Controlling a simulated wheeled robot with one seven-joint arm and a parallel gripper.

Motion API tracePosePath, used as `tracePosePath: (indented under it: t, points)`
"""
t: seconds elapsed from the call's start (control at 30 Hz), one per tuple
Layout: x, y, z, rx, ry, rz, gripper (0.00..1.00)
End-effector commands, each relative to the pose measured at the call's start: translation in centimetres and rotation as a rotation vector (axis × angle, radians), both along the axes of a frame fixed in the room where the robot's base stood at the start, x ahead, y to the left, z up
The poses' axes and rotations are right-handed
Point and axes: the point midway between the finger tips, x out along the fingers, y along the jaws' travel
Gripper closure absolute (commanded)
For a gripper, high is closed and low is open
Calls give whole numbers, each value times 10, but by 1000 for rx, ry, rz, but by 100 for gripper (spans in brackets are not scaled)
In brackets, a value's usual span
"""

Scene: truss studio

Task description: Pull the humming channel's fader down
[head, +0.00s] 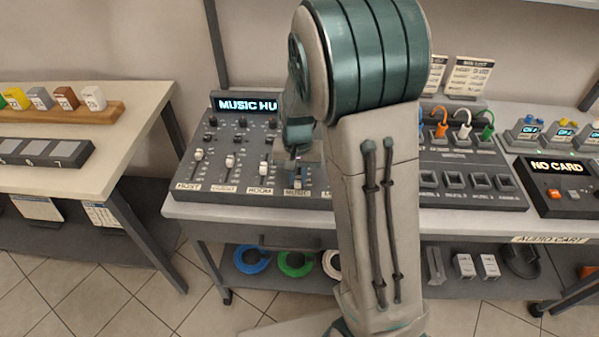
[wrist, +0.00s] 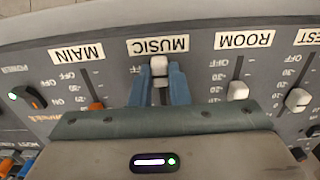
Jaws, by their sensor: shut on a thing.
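The mixer (head: 215,197) stands on the cart, and its display (head: 247,104) reads "MUSIC HU" before my arm hides the rest. My gripper (head: 297,172) is over the MUSIC channel. In the wrist view my gripper (wrist: 160,76) has its blue fingers shut on the white MUSIC fader cap (wrist: 159,66). The cap is at the label end of its slot, level with the OFF mark and close to the MUSIC label (wrist: 158,45). The ROOM fader (wrist: 237,90) and GUEST fader (wrist: 298,100) sit farther from their labels. The orange MAIN fader (wrist: 96,106) is partly hidden.
The host fader (head: 198,154) is at the mixer's left. A patch panel (head: 455,140) with coloured plugs and a NO CARD unit (head: 562,180) stand right of my arm. Cable coils (head: 296,263) lie on the shelf below. A side table (head: 140,105) is at the left.

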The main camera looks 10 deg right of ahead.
Motion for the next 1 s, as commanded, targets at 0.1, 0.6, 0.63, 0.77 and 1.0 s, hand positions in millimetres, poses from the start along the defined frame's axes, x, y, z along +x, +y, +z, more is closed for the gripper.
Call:
tracePosePath:
  t: [0.1, 0.6, 0.63, 0.77, 1.0]
  points:
    - [-3, 1, -1, 1, 10, 1, 76]
    - [-1, 0, 14, 2, 3, -1, 62]
    - [-1, 0, 19, 3, 1, -1, 62]
    - [0, 0, 47, 2, -1, 0, 62]
    - [0, 1, 101, 2, 2, 0, 62]
